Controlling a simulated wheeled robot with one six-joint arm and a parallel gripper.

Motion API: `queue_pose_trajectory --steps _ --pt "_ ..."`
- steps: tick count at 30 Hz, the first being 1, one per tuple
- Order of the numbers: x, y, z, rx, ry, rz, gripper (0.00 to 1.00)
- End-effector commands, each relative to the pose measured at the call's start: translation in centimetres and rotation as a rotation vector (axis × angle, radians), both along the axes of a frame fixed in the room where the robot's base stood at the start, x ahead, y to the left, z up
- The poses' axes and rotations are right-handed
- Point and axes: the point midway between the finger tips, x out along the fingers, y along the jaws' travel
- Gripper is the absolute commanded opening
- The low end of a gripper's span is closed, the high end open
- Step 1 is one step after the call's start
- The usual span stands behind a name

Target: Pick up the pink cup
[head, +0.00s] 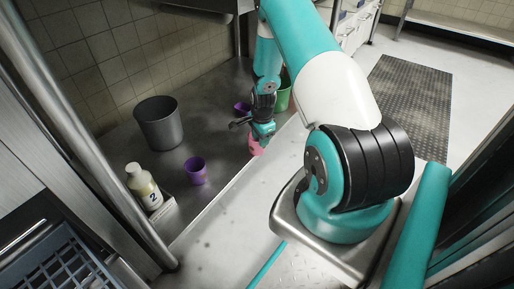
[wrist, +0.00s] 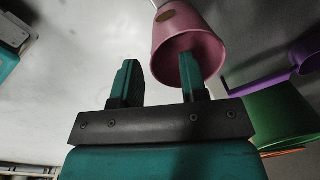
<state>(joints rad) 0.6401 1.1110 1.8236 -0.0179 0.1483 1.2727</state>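The pink cup (head: 256,147) stands near the front edge of the steel counter in the head view, partly hidden by my gripper (head: 262,131) just above it. In the wrist view the pink cup (wrist: 188,45) shows its open mouth towards my gripper (wrist: 158,82). My two fingers are spread apart. The right finger overlaps the cup's mouth, and the left finger is outside the cup, to the left of its rim. A gap shows between the left finger and the cup. I cannot tell whether the right finger touches the cup.
A purple cup (head: 196,171), a white bottle (head: 143,187) and a grey bucket (head: 158,122) stand left on the counter. A metal post (head: 85,140) rises at left.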

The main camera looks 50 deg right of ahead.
Motion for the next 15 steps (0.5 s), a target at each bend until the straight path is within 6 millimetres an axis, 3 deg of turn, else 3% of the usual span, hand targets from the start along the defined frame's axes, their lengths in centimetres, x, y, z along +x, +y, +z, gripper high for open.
queue_pose_trajectory --steps 10,15 --pt "-0.1 -0.2 -4.8 0.002 0.002 -0.001 0.40" --pt "0.0 -0.3 -5.0 0.000 0.000 -0.001 0.40"
